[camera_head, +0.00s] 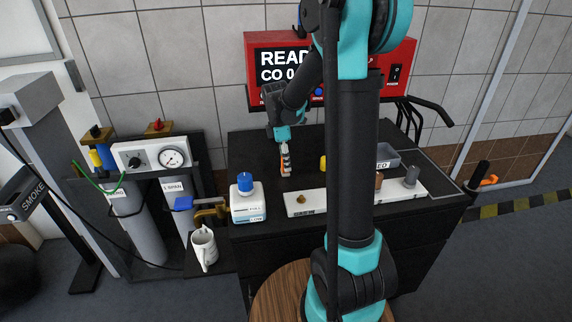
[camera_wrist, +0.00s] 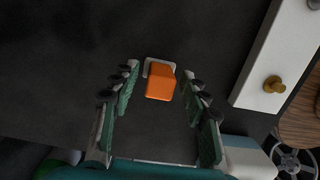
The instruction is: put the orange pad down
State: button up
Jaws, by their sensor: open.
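The orange pad (camera_wrist: 160,82) shows in the wrist view between the two fingers of my gripper (camera_wrist: 158,85), with a small pale plate (camera_wrist: 150,66) at its far end. Dark gaps show between the pad and both fingers, so they do not appear to touch it. My gripper is open. In the head view my gripper (camera_head: 286,172) points down at the black bench top (camera_head: 258,146), and a little orange shows at its tips. Whether the pad rests fully flat on the bench is hard to tell.
A white bottle with a blue cap (camera_head: 247,200) stands left of my gripper. A white board with a brass knob (camera_head: 302,200) lies to the right and nearer. A grey tray (camera_head: 386,158) is farther right. A mug (camera_head: 204,248) stands on a lower ledge. The red analyser (camera_head: 275,60) is behind.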

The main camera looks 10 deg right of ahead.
jog(key=r, duration=0.6)
jog(key=a+r, duration=0.1)
jog(key=r, duration=0.3)
jog(key=shift+a, duration=0.1)
jog(key=shift+s, duration=0.15)
